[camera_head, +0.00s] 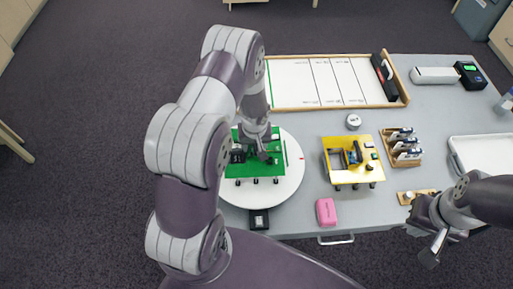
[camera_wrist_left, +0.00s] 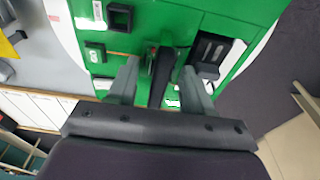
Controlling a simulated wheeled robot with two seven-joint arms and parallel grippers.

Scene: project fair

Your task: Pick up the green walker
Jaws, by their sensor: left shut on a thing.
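The green walker (camera_head: 262,171) is a flat green board with dark fittings and short dark legs, standing on a white round disc (camera_head: 293,186). My left gripper (camera_head: 263,154) reaches down onto its top from above. In the left wrist view the green board (camera_wrist_left: 148,40) fills the upper middle, and the fingers of my left gripper (camera_wrist_left: 160,75) are shut on an upright black part (camera_wrist_left: 162,70) of it. Whether the legs touch the disc is hard to tell. My right gripper (camera_head: 424,228) hangs at the right near the table's front edge, fingers apart and empty.
A yellow walker (camera_head: 340,177) stands right of the disc. A pink block (camera_head: 326,211) and a small black box (camera_head: 259,220) lie near the front edge. A framed white track (camera_head: 300,83) lies behind. A rack of modules (camera_head: 402,147) and a white tray (camera_head: 485,152) are at the right.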

